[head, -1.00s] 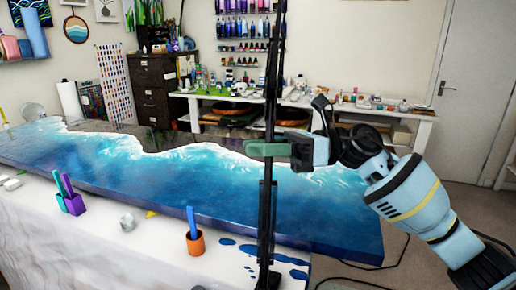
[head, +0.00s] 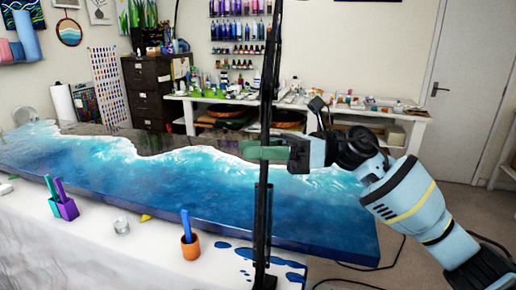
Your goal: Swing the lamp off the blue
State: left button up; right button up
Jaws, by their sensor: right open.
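A tall black pole (head: 262,215), which looks like the lamp's stand, rises from the front of the white-covered table out past the top edge. No lamp head is in view. Behind it lies the blue resin (head: 170,180) with white wave lines on a long slab. My right gripper (head: 265,151) is open, with its green fingers level at the pole, partly hidden by it. I cannot tell whether they touch the pole. My left gripper is not in view.
On the white cover (head: 120,260) stand a purple cup (head: 68,208) with sticks, a clear cup (head: 122,226) and an orange cup (head: 190,247) with a blue stick. Blue spills (head: 250,254) lie near the pole's foot. A crowded white workbench (head: 410,117) stands behind.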

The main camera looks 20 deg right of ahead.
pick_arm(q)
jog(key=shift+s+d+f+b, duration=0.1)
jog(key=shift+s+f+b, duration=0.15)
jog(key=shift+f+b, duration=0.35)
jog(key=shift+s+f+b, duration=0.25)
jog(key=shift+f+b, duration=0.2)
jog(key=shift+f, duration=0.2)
pick_arm(e)
jog(key=s+d, duration=0.1)
jog(key=d, duration=0.6)
jog(key=shift+d+f, duration=0.3)
jog(key=shift+d, duration=0.1)
